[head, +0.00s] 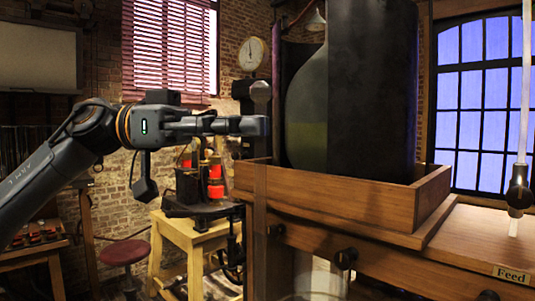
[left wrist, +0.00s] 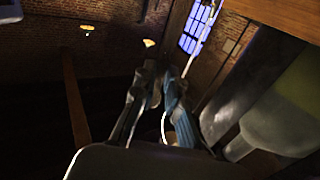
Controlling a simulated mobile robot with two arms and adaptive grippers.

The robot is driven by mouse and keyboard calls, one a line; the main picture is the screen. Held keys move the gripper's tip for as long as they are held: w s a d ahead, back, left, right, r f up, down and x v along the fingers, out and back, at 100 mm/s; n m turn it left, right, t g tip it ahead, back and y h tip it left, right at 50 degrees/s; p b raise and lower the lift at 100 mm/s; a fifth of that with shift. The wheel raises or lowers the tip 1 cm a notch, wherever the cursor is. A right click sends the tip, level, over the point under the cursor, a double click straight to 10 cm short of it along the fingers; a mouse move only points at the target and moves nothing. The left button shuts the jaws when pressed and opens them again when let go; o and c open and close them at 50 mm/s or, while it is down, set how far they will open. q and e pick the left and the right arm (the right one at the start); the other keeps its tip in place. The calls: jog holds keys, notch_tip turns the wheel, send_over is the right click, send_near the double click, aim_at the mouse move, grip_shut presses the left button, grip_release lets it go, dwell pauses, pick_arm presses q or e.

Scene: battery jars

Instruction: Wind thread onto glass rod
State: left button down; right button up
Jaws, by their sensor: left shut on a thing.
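My left gripper (head: 262,126) reaches in from the left at the height of the big jar, in front of the wooden tray's left end. Its fingers are closed together, and they show in the left wrist view (left wrist: 160,82). A thin pale thread (left wrist: 203,40) runs from the fingertips up to the top there, and a pale loop shows between the fingers. I cannot make out the thread in the head view. A pale glass rod (head: 525,80) stands upright at the far right, passing through a dark holder (head: 519,190). My right gripper is not in view.
A large greenish glass jar (head: 307,110) with dark panels stands in a wooden tray (head: 340,192) on the bench. A "Feed" label (head: 511,274) is on the bench front. A wooden stand (head: 195,235) with red-banded parts and a red stool (head: 124,252) are behind.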

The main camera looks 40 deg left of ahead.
pick_arm(q)
jog(key=s+a+b, duration=0.1)
jog(key=s+b, duration=0.5)
jog(key=s, duration=0.7)
jog(key=shift+s, duration=0.15)
